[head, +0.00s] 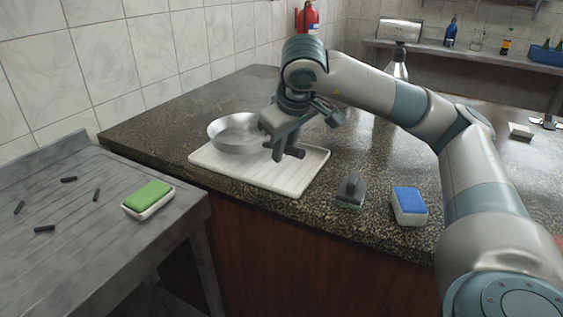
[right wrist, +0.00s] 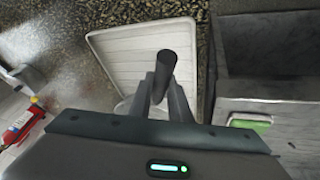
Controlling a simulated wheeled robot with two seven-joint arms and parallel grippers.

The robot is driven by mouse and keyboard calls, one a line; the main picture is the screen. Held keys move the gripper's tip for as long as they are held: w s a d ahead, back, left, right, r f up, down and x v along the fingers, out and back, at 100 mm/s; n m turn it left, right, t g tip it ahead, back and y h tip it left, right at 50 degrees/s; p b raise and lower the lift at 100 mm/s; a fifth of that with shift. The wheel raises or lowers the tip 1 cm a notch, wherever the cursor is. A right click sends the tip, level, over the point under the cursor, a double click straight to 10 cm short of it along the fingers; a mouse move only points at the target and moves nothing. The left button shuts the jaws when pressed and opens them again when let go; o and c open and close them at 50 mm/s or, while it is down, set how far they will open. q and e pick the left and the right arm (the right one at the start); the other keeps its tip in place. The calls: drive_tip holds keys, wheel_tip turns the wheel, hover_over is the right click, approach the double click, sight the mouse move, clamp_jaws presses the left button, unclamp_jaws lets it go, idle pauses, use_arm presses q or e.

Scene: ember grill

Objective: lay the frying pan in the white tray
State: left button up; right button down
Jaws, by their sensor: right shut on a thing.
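The frying pan (head: 233,145) is a round silver metal pan with a dark handle. In the head view it is over the back left part of the white tray (head: 302,182), level or nearly so; I cannot tell if it touches the tray. My right gripper (head: 283,150) is above the tray and shut on the dark handle. In the right wrist view the handle (right wrist: 166,62) stands between the fingers (right wrist: 164,92), over the ribbed white tray (right wrist: 118,52). The pan's bowl is mostly hidden there. My left gripper is in neither view.
A grey-handled scraper or brush (head: 350,190) and a blue-topped sponge (head: 409,204) lie right of the tray on the dark counter. A green-topped sponge (head: 149,197) and several black pieces lie on the lower metal table (head: 90,235). A spray bottle (head: 397,68) stands farther back.

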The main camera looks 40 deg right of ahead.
drive_tip(key=shift+w+f, duration=0.1)
drive_tip(key=shift+w, duration=0.2)
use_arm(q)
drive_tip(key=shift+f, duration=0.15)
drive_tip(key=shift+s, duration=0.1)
use_arm(e)
drive_tip(key=shift+f, duration=0.25)
wheel_tip(320, 180, down, 3)
drive_tip(key=shift+s+r, duration=0.1)
drive_tip(key=shift+f, duration=0.35)
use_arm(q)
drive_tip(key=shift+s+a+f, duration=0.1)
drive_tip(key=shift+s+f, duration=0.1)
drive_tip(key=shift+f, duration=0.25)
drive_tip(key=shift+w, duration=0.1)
